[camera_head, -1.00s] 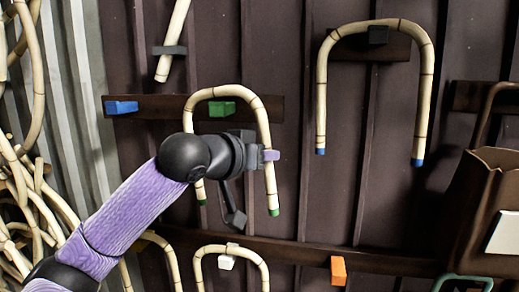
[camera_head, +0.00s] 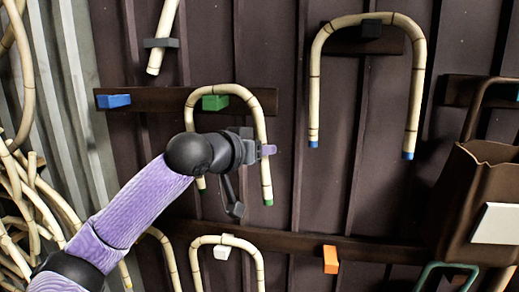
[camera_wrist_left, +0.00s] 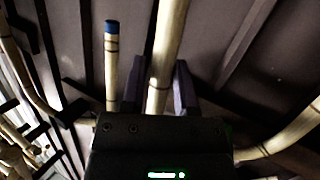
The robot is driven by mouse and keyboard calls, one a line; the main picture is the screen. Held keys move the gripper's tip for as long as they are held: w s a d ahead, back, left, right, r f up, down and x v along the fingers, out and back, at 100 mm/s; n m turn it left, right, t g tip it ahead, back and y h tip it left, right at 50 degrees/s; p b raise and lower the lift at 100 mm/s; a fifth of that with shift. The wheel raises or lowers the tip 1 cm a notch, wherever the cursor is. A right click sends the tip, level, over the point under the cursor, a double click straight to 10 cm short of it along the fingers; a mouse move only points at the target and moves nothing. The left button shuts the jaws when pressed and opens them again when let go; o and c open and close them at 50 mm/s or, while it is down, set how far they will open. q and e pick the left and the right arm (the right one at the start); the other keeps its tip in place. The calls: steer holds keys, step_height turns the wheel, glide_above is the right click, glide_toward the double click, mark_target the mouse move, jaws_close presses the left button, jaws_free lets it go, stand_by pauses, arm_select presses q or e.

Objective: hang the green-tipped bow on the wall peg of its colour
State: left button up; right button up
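The green-tipped bow (camera_head: 260,120) is an upside-down U of pale rattan in the head view. Its arch passes just above the green peg (camera_head: 215,102), with the peg showing inside the curve. Whether the arch touches the peg or is in front of it, I cannot tell. Its right leg ends in a green tip; the left leg passes behind my arm. My left gripper (camera_head: 265,150) is shut on the right leg, well below the arch. The wrist view shows the rattan leg (camera_wrist_left: 165,60) between the two fingers (camera_wrist_left: 158,88). My right gripper is out of view.
A blue peg (camera_head: 114,101) shares the green peg's rail. A blue-tipped bow (camera_head: 417,90) hangs at a black peg (camera_head: 371,28). Below are a white peg (camera_head: 221,252) with another bow and an orange peg (camera_head: 330,260). A brown bag-like container (camera_head: 465,195) stands at right.

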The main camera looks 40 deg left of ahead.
arm_select(q)
steer(key=o, duration=0.4)
steer(key=b+v, duration=0.7)
steer(key=v, duration=0.3)
